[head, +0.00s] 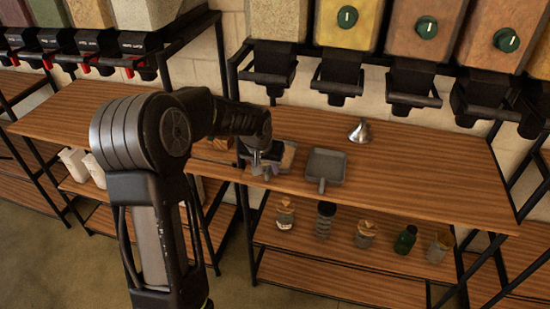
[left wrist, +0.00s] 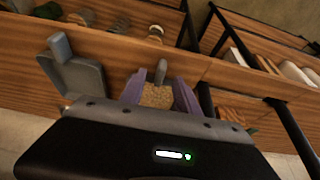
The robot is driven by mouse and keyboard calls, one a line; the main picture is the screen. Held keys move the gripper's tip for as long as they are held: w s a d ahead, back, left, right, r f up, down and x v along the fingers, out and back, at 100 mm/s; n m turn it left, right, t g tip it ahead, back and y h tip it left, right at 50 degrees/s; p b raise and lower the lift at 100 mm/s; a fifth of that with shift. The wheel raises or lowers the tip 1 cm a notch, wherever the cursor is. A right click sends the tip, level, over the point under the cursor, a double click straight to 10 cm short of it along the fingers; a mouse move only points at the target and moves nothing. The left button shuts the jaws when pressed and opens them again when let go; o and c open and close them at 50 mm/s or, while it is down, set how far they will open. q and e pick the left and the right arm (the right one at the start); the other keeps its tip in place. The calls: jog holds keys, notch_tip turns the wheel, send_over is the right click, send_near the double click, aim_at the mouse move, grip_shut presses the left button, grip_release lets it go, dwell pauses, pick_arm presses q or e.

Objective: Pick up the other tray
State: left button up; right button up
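Two grey scoop-like trays with short handles sit side by side on the wooden counter. The right one (head: 326,165) looks empty, its handle toward the front edge; it also shows at the left in the left wrist view (left wrist: 78,76). The other tray (head: 288,158) is partly hidden under my left gripper (head: 264,168). In the left wrist view this tray holds brown grainy stuff, and its handle (left wrist: 160,70) stands between the two purple fingers of my left gripper (left wrist: 159,92). The fingers are apart, with gaps beside the handle. My right gripper is not in view.
A metal funnel (head: 360,131) stands behind the right tray. Dispensers with black spouts (head: 338,80) hang above the counter's back. Several jars (head: 324,219) stand on the shelf below. The counter's right part (head: 430,180) is clear.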

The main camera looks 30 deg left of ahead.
aim_at(268, 171)
pick_arm(q)
jog(key=shift+x, duration=1.5)
grip_shut()
